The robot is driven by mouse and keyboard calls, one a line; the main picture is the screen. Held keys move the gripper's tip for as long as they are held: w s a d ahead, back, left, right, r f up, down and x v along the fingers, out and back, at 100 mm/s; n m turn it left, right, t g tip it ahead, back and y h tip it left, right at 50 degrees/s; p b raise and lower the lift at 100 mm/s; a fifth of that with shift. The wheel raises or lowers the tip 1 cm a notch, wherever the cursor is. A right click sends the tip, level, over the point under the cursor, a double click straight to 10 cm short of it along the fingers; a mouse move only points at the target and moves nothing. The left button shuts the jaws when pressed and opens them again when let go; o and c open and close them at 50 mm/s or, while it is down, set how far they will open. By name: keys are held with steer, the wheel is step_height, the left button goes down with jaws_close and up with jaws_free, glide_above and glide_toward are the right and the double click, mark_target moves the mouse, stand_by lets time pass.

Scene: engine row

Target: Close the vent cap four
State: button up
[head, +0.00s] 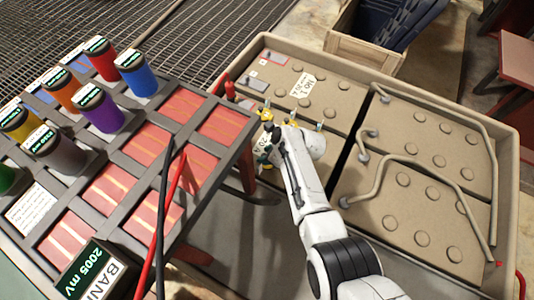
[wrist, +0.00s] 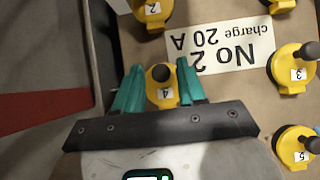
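Vent cap four (wrist: 163,95) is yellow, with a dark round knob and a white "4" label. It sits in the middle of the wrist view, between the two teal fingers of my gripper (wrist: 160,70). The fingers straddle the cap, with small gaps beside the knob; contact lower down is hidden. In the head view my gripper (head: 264,154) is at the near left edge of the beige battery block, and cap four cannot be made out there.
Cap two (wrist: 153,12), cap three (wrist: 293,70) and cap five (wrist: 295,147) stand around it, beside the "No 2 charge 20 A" label (wrist: 225,47). A bank rack (head: 125,150) with coloured cylinders stands close left. Black and red cables (head: 172,205) hang across the rack.

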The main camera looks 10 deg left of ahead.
steer(key=shift+o, duration=0.3)
steer(key=shift+d+r+p, duration=0.2)
steer(key=shift+r+p, duration=0.2)
steer(key=shift+r, duration=0.1)
steer(key=p+v, duration=0.5)
steer(key=v, duration=0.4)
steer(key=shift+s+d+r, duration=0.15)
steer(key=shift+d+r, duration=0.1)
steer(key=shift+d, duration=0.05)
steer(key=s+d+r+n+h+p, duration=0.2)
steer(key=s+d+n, duration=0.45)
steer(key=d, duration=0.25)
steer(key=s+d+r+n+h+p, duration=0.1)
steer(key=s+d+n+h, duration=0.1)
steer(key=s+d+n, duration=0.6)
steer(key=s+d+r+n+h+p, duration=0.1)
steer(key=s+d+r+n, duration=0.2)
steer(key=s, duration=0.6)
steer(key=s+d+r+n+g+h+p, duration=0.1)
steer(key=s+d+r+n, duration=0.3)
steer(key=s+d+r, duration=0.4)
steer(key=shift+s+r+h+p, duration=0.4)
steer(key=shift+s+h, duration=0.1)
steer(key=shift+s, duration=0.15)
steer(key=shift+d, duration=0.1)
